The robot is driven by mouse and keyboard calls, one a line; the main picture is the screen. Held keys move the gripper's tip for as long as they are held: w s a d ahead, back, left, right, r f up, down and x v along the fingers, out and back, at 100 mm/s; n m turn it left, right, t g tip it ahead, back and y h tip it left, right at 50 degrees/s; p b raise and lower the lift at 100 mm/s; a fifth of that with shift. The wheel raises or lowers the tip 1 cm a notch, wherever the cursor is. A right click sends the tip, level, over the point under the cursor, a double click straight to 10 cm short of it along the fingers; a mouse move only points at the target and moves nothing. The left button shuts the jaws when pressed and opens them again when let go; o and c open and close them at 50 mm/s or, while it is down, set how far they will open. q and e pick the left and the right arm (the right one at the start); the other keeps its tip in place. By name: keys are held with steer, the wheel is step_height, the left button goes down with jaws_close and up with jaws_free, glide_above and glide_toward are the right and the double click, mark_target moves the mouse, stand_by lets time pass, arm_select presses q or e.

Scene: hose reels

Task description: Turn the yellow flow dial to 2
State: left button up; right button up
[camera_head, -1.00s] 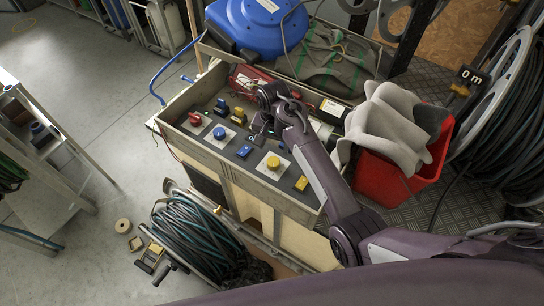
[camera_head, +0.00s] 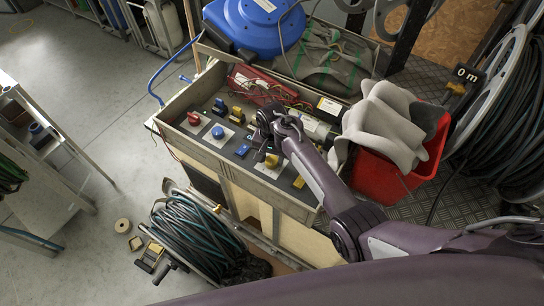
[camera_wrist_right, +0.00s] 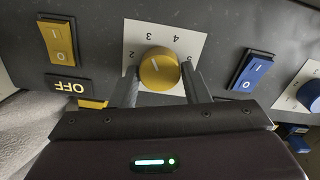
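The yellow flow dial (camera_wrist_right: 159,72) sits on a white plate with upside-down numbers in the right wrist view. Its short white mark points up and left in that view; the exact number it points at is hard to tell. In the head view the dial (camera_head: 272,160) is partly hidden by my right arm. My right gripper (camera_wrist_right: 159,80) has one finger on each side of the dial, close to it, and looks open. In the head view the right gripper (camera_head: 265,142) is over the panel. My left gripper is not in view.
A yellow switch (camera_wrist_right: 58,42) with an OFF label and a blue switch (camera_wrist_right: 252,70) flank the dial. A blue dial (camera_head: 218,132) and red dial (camera_head: 194,118) sit farther left. A red bin (camera_head: 398,178) with grey cloth stands to the right. Hose reels surround the box.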

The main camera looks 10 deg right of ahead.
steer(key=c, duration=0.6)
steer(key=shift+o, duration=0.2)
steer(key=n+p, duration=0.2)
steer(key=n, duration=0.1)
steer(key=shift+r+n, duration=0.15)
steer(key=shift+n, duration=0.25)
steer(key=n+p, duration=0.1)
steer(key=n, duration=0.2)
steer(key=shift+a, duration=0.1)
steer(key=shift+a+n+p, duration=0.1)
steer(key=shift+n+p, duration=0.4)
steer(key=shift+n, duration=0.9)
steer(key=o, duration=1)
